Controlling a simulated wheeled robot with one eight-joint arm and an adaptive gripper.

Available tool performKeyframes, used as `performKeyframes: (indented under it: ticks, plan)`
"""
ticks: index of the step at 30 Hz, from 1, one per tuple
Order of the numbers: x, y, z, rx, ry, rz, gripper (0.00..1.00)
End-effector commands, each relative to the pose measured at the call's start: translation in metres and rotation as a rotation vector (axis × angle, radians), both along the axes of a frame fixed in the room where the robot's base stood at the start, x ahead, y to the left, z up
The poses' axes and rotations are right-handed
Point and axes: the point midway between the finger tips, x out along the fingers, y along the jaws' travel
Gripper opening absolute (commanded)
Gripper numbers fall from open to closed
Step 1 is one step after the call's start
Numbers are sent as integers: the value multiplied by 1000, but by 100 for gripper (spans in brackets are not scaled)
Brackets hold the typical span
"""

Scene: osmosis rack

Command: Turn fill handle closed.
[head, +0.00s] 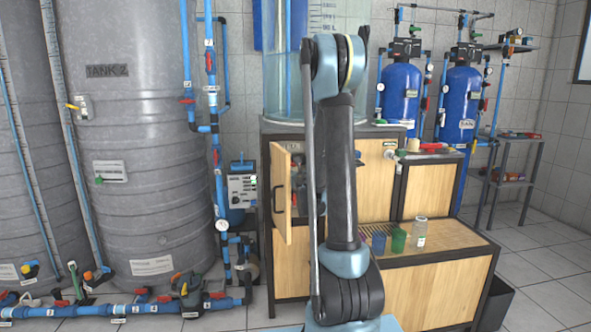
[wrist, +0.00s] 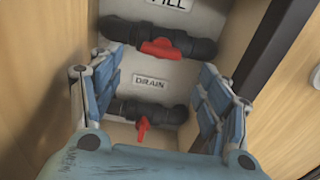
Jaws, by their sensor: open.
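In the wrist view, the red fill handle (wrist: 160,47) sits on the upper black pipe under the partly cut-off FILL label (wrist: 178,3). It lies roughly along the pipe. The red drain handle (wrist: 143,126) is on the lower black pipe, below the DRAIN label (wrist: 151,81), and points downward. My gripper (wrist: 158,70) is open, with its blue pads spread to the left and right of the valves. Nothing is between the pads that I can see being gripped. In the head view my arm hides the gripper.
The valves sit in a recess of a wooden cabinet, whose small door (head: 279,186) stands open in the head view. A dark frame edge (wrist: 265,50) runs close to the right finger. Cups and a jar (head: 420,231) stand on the ledge at right.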

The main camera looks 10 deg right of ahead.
Motion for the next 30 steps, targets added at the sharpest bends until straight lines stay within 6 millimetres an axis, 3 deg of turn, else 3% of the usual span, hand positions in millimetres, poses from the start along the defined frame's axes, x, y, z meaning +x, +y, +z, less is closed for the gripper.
performKeyframes:
  ticks: [8,21,30]
  plan:
    - [16,-1,-1,-9,2,4,70]
    - [71,-2,-1,-9,2,3,70]
    - [76,-2,-1,-9,2,2,70]
